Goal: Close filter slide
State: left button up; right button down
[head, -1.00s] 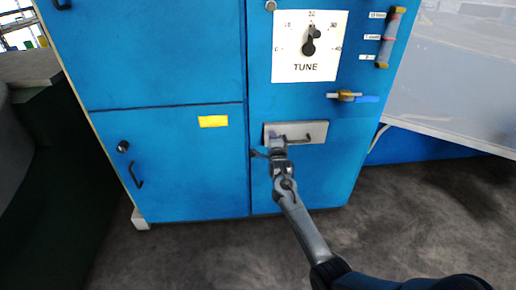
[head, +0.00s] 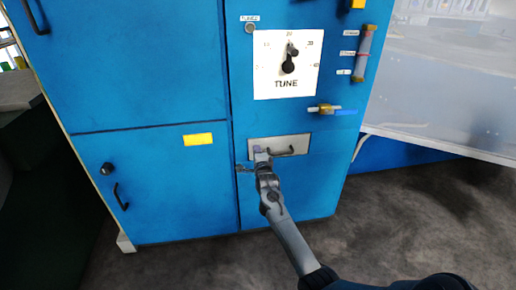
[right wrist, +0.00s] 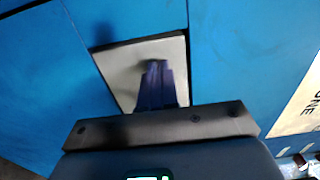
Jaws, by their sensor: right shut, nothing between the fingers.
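The filter slide (head: 298,141) is a light grey plate with a dark bar handle, set in the blue cabinet front below the TUNE dial. In the head view my right gripper (head: 262,152) is at the left part of the plate, left of the handle. In the right wrist view the plate (right wrist: 118,68) lies right ahead, and the right gripper's fingers (right wrist: 155,72) are together with their tips at its face. I cannot tell whether they touch it. A dark gap shows along the plate's upper edge there. My left gripper is not in view.
The blue cabinet (head: 160,60) carries the TUNE dial (head: 288,66), a brass valve with a blue lever (head: 327,110), a sight tube (head: 363,52) and a yellow label (head: 198,139). A door handle (head: 121,196) is at lower left. A pale panel (head: 440,85) stands at right; floor is clear in front.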

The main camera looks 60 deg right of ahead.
jog(key=s+a+n+y+p, duration=0.1)
jog(key=s+a+n+p, duration=0.1)
jog(key=s+a+p, duration=0.9)
jog(key=s+a+r+n+y+p, duration=0.2)
jog(key=a+n+y+p, duration=0.15)
jog(key=a, duration=0.45)
jog(key=s+a+r+n+y+p, duration=0.3)
jog(key=a+n+p, duration=0.15)
jog(key=a, duration=0.35)
jog(key=s+a+r+n+y+p, duration=0.2)
jog(key=a+n+y+p, duration=0.15)
jog(key=a, duration=0.45)
jog(key=s+a+r+n+g+y+p, duration=0.1)
jog(key=s+a+r+n+g, duration=0.1)
jog(key=s+a+n+g, duration=0.35)
jog(key=s+a+r+n+g+y+p, duration=0.1)
jog(key=s+a+r+n+g+y, duration=0.15)
jog(key=s+a+n, duration=0.65)
pick_arm(q)
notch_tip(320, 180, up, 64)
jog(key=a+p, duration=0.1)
jog(key=p, duration=3.7)
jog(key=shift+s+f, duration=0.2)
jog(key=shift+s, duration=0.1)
pick_arm(e)
notch_tip(320, 180, up, 38)
jog(key=n, duration=0.1)
jog(key=shift+s+d+h, duration=0.2)
jog(key=shift+h, duration=0.25)
